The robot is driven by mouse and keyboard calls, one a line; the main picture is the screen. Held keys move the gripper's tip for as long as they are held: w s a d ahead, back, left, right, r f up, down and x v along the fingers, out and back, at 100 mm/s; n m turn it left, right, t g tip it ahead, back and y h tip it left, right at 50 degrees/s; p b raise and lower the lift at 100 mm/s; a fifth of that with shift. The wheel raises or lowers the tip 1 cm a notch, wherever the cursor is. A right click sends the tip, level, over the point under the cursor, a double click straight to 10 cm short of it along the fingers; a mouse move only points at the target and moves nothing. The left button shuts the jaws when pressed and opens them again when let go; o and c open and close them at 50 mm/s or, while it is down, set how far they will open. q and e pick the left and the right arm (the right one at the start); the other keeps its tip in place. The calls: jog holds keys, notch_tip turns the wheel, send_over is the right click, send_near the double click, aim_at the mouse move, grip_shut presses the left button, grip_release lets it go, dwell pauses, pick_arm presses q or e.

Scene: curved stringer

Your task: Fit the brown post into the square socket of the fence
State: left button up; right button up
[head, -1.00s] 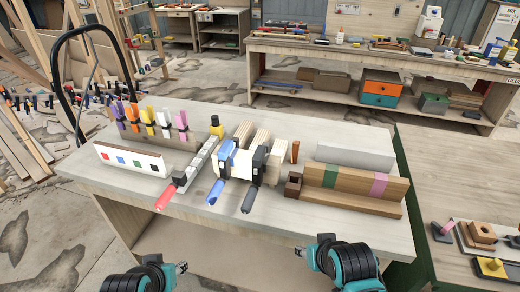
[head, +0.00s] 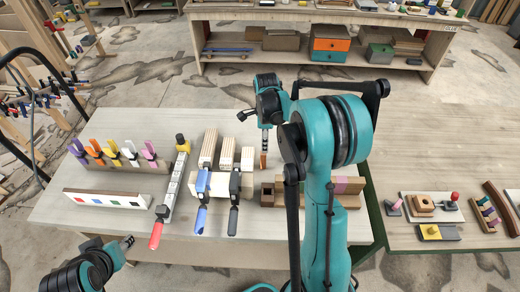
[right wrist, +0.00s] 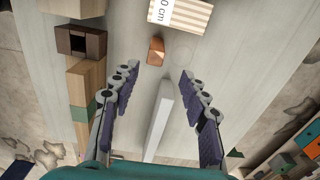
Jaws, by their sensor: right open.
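The brown post (head: 263,160) stands upright on the table, just below my right gripper (head: 264,140). In the right wrist view the post (right wrist: 155,50) is a little beyond the open fingertips, roughly in line with the gap between them. The dark brown square socket (head: 267,194) is at the left end of the wooden fence (head: 349,186). In the right wrist view the socket (right wrist: 82,42) is left of the post and its opening looks empty. My arm covers part of the fence in the head view. My left gripper (head: 127,241) is over the table's front left, its jaws too small to judge.
Clamped wood blocks (head: 227,155) with blue and black clamps stand left of the post. A long pale bar (right wrist: 160,118) lies below the gripper. Coloured clamps (head: 115,152) and a white strip (head: 107,200) are at left.

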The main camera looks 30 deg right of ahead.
aim_at(263, 155)
jog(key=f, duration=0.5)
jog(key=f+b, duration=0.1)
jog(key=f, duration=0.1)
jog(key=shift+s+a+f, duration=0.2)
jog(key=shift+a+f, duration=0.15)
jog(key=shift+a, duration=0.05)
grip_shut()
